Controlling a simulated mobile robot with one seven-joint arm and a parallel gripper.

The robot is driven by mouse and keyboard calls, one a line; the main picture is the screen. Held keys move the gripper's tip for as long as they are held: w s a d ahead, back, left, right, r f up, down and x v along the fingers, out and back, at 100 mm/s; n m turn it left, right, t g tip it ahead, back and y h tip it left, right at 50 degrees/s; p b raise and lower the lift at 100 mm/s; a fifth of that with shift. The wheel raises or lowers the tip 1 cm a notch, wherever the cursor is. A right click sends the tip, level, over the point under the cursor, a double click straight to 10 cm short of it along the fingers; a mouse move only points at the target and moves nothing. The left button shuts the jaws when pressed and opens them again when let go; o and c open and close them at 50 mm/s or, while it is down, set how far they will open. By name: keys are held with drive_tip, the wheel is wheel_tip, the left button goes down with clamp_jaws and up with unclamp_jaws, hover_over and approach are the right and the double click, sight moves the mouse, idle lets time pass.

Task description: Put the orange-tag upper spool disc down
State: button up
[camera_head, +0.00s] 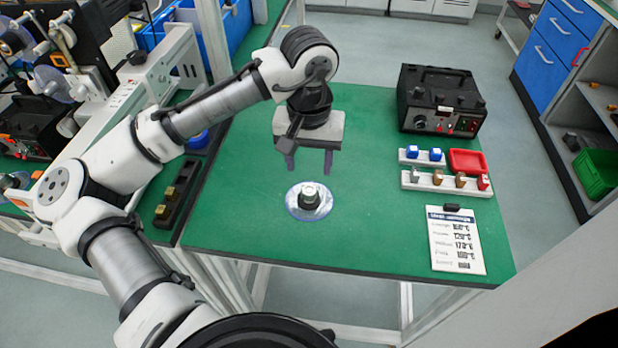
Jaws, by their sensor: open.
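A pale, translucent spool disc (296,208) with a black hub and a light top lies flat on the green table (370,235), near its middle. I cannot make out an orange tag on it. My gripper (309,166) points down behind the disc in the picture. Its two dark fingers are spread with nothing between them, and they look apart from the disc.
A black power box (440,100) stands at the back right of the table. White racks with small parts (445,182), a red tray (467,161) and a printed sheet (456,240) are on the right. A machine with reels (60,80) is at left. Table around the disc is clear.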

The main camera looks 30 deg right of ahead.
drive_tip(key=shift+r, duration=2.1)
